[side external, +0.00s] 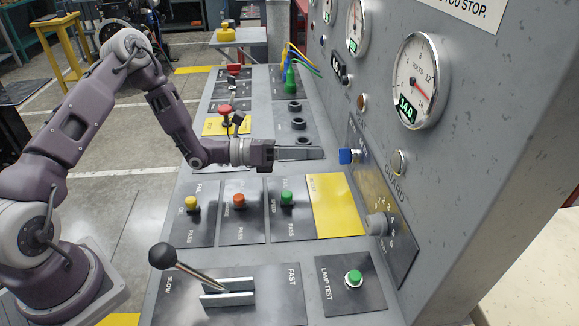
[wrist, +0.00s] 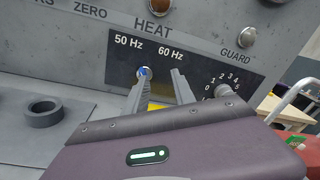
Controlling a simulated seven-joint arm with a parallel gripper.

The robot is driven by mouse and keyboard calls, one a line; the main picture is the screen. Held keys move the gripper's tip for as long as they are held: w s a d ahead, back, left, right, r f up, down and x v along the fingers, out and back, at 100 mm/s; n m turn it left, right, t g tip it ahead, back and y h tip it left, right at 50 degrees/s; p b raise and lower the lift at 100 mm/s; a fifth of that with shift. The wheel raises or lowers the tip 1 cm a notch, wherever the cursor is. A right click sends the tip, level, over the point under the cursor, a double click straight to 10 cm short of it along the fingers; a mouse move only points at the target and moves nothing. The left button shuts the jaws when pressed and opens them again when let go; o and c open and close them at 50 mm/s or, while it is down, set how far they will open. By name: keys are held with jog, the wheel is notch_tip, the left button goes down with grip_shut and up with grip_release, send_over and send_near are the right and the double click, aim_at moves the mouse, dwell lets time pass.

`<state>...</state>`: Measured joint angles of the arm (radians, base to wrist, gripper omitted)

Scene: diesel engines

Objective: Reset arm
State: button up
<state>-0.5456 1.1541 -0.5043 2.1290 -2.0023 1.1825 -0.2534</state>
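My gripper (side external: 318,153) reaches out level over the console toward the upright panel in the side external view. In the wrist view its two fingers (wrist: 159,74) stand apart with nothing between them. A blue switch knob (side external: 348,156) is on the panel just beyond the fingertips. In the wrist view the blue knob (wrist: 146,72) shows by the left fingertip, under the labels 50 Hz and 60 Hz. A small gap seems to lie between fingers and knob.
A black-knobbed lever (side external: 163,256) stands up at the front left of the console. Below my gripper are yellow (side external: 192,203), orange (side external: 239,201) and green (side external: 286,198) buttons. A red mushroom button (side external: 224,110) is behind. A grey dial (side external: 377,224) sticks out of the panel.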

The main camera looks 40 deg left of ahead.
jog(key=s+d+r+m+g+h, duration=0.1)
jog(key=s+d+r+m+g, duration=0.8)
jog(key=m, duration=0.3)
jog(key=s+r+m+g+y, duration=0.3)
jog(key=s+r+m+y, duration=0.15)
jog(key=s+m, duration=0.65)
jog(key=s+a+r+m+t+y, duration=0.2)
jog(key=s+a+m+t+y, duration=0.4)
jog(key=s+a, duration=0.8)
jog(key=s+m+y, duration=0.1)
jog(key=m+y, duration=0.1)
jog(key=y, duration=0.2)
jog(key=shift+s+a+m, duration=0.25)
jog(key=shift+a+m, duration=0.1)
jog(key=shift+m, duration=0.05)
jog(key=shift+y, duration=0.25)
